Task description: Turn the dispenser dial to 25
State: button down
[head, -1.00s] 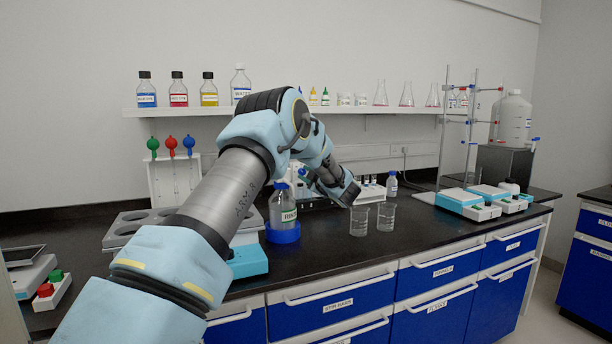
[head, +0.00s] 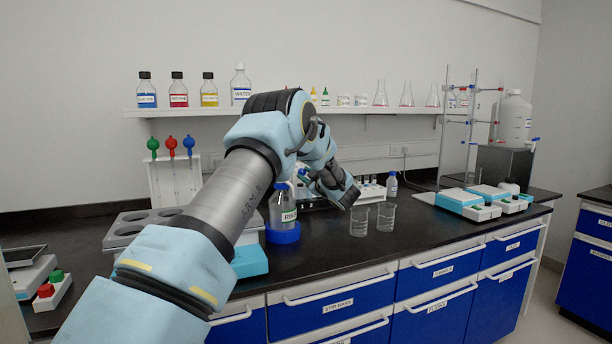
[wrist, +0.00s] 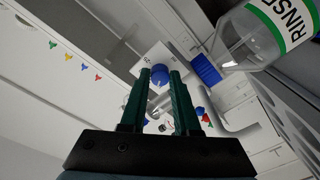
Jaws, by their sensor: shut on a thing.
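The dispenser bottle (head: 283,212), clear with a green-edged label, stands in a blue ring base (head: 283,236) on the dark bench, partly behind my arm. In the wrist view the same bottle (wrist: 272,36) shows its "RINSE" label and blue collar (wrist: 206,70). The white dispenser head (wrist: 150,55) carries a round blue dial (wrist: 160,73). My gripper (wrist: 160,80) has its two green fingers on either side of the dial and is shut on it. I cannot read any dial numbers. In the head view the fingertips are hard to make out.
Two glass beakers (head: 385,217) stand close to the right of my wrist. A small bottle (head: 392,184) and a tube rack (head: 370,193) are behind them. A grey holed rack (head: 125,228) is at left. Bench room is clear in front of the beakers.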

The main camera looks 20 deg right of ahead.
jog(key=m+p, duration=0.1)
jog(key=m, duration=0.5)
jog(key=shift+f+t, duration=0.1)
jog(key=shift+t, duration=0.2)
jog(key=m+p, duration=0.1)
jog(key=m, duration=0.5)
jog(key=shift+a+m+h+p, duration=0.15)
jog(key=shift+m+h+p, duration=0.15)
jog(key=shift+h+p, duration=0.1)
jog(key=m+p, duration=0.2)
jog(key=m, duration=0.4)
jog(key=shift+m+h, duration=0.3)
jog(key=shift+m, duration=0.1)
jog(key=m+p, duration=0.2)
jog(key=m, duration=0.3)
jog(key=shift+a+m, duration=0.15)
jog(key=shift+m, duration=0.25)
jog(key=shift+h, duration=0.4)
jog(key=c, duration=0.6)
grip_release()
jog(key=shift+c, duration=0.2)
jog(key=s+b, duration=0.3)
jog(key=s, duration=0.8)
jog(key=shift+d+f+b, duration=0.25)
jog(key=shift+d+b, duration=0.15)
